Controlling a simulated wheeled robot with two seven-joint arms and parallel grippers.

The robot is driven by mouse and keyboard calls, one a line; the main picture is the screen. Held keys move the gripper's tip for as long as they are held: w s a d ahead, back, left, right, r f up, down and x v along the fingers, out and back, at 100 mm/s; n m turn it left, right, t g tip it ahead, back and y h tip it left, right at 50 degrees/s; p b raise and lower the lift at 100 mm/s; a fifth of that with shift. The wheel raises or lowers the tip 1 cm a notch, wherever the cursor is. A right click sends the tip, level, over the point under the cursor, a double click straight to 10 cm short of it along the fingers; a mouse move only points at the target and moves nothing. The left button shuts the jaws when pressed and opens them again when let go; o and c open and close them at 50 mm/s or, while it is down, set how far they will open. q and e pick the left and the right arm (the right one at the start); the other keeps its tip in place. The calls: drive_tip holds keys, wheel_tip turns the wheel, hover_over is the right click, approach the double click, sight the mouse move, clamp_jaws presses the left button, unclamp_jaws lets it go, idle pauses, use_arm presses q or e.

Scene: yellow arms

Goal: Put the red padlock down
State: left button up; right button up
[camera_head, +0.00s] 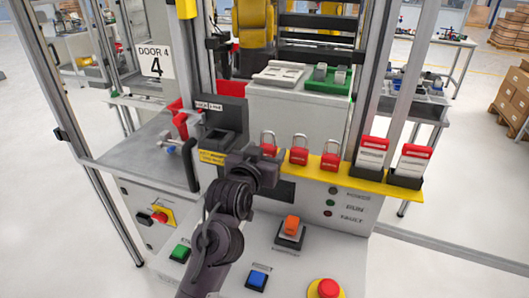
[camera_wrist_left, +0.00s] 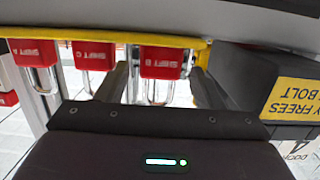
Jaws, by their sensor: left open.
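Three red padlocks with silver shackles stand in a row along a yellow ledge (camera_head: 345,172). My left gripper (camera_head: 268,158) is at the leftmost red padlock (camera_head: 269,144) in the head view. In the left wrist view, which shows the scene upside down, this padlock (camera_wrist_left: 163,62) sits between the two spread fingers of my gripper (camera_wrist_left: 162,86), with gaps beside it. Its body meets the yellow ledge edge. The middle padlock (camera_head: 299,151) and the right padlock (camera_head: 331,156) stand apart from the gripper. My right gripper is not in view.
A dark box (camera_head: 218,137) with a yellow label stands just left of the padlocks. Two red-and-white tag holders (camera_head: 372,152) are on the ledge's right end. Below is a panel with an orange switch (camera_head: 291,224), a blue button (camera_head: 257,279) and a red button (camera_head: 327,289).

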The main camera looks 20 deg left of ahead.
use_arm(q)
drive_tip(key=shift+r, duration=0.2)
drive_tip(key=shift+s+f, duration=0.1)
drive_tip(key=shift+s, duration=0.15)
drive_tip(key=s+r, duration=0.2)
drive_tip(key=s, duration=0.9)
drive_tip(key=shift+s+a, duration=0.2)
drive_tip(key=shift+a, duration=0.05)
drive_tip(key=shift+f, duration=0.1)
